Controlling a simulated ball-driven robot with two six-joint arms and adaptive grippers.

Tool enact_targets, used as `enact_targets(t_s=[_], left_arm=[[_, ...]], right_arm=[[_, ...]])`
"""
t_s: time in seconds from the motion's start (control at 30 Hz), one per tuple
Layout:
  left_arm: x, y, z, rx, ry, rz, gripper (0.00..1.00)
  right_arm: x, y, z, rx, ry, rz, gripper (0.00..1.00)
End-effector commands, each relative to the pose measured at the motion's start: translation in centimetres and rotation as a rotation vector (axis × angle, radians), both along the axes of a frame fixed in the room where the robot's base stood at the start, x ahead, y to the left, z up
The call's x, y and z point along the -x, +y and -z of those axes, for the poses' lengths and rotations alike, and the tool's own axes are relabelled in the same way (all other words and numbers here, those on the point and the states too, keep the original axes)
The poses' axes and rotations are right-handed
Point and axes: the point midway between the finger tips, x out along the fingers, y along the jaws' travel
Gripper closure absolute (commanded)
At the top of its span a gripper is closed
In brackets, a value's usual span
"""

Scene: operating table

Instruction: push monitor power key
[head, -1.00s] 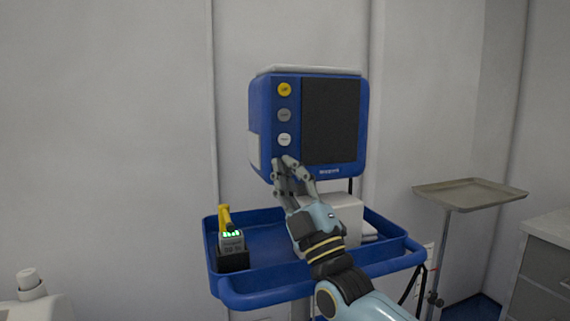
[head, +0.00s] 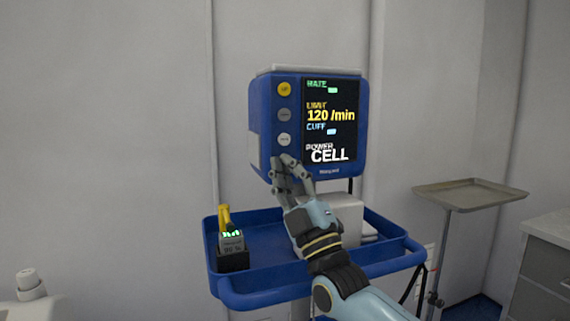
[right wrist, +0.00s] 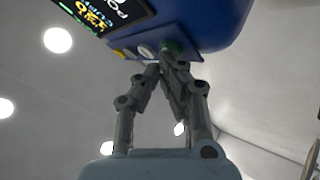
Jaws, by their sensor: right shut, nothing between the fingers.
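The blue monitor (head: 259,100) stands above a cart, and its screen (head: 330,120) is lit with "RATE", "LIMIT 120 /min", "CUFF" and "POWER CELL". A yellow key (head: 284,89), a grey key (head: 284,115) and a white key (head: 284,140) run down its left front. My right gripper (head: 283,160) is shut and empty, its fingertips just below the white key at the monitor's lower left. In the right wrist view a green key (right wrist: 172,47) shows right at the fingertips (right wrist: 165,66); the fingers hide it in the head view. I cannot tell if they touch. My left gripper is out of view.
The blue cart tray (head: 264,297) lies below, with a battery pack (head: 232,243) in a black holder at its left and a white box (head: 345,217) behind my right arm. A metal stand tray (head: 470,194) and a cabinet (head: 545,255) stand at right.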

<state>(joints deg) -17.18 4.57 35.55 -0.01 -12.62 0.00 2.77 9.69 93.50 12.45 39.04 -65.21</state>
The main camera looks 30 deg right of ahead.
Motion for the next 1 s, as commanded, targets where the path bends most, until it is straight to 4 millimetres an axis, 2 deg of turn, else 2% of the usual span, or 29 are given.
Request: enact_targets(t_s=[0.3, 0.57, 1.0], left_arm=[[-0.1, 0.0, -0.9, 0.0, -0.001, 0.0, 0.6], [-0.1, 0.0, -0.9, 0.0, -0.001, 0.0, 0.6], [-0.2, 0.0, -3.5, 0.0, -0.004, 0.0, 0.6]], right_arm=[[1.1, 0.2, -0.1, 0.0, 0.0, 0.0, 1.0], [1.2, 0.3, 0.0, 0.0, 0.0, 0.0, 1.0], [5.6, 1.3, -0.2, 0.0, 0.001, 0.0, 1.0]])
